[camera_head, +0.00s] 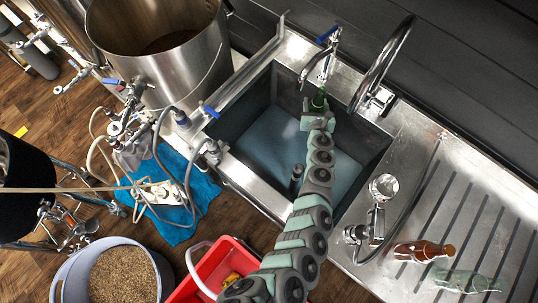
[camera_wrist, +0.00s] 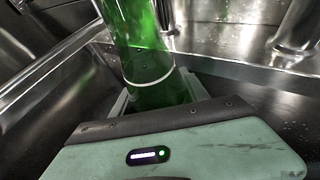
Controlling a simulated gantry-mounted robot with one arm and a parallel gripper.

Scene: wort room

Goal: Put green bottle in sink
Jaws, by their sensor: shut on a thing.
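The green bottle (camera_wrist: 143,45) is in my gripper (camera_wrist: 158,88), which is shut on it, in the wrist view. A pale ring runs around the bottle just ahead of the jaws. In the head view only a small dark green part of the bottle (camera_head: 319,98) shows beyond my gripper (camera_head: 317,115). The gripper is over the far part of the sink (camera_head: 270,145), near the back wall and below the tap. How high the bottle is above the sink floor, I cannot tell.
A small tap (camera_head: 322,55) and a tall curved faucet (camera_head: 385,60) stand behind the sink. A brown bottle (camera_head: 424,251) and a pale clear-green bottle (camera_head: 463,281) lie on the drainboard (camera_head: 480,215) at right. A steel kettle (camera_head: 165,70) stands left of the sink.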

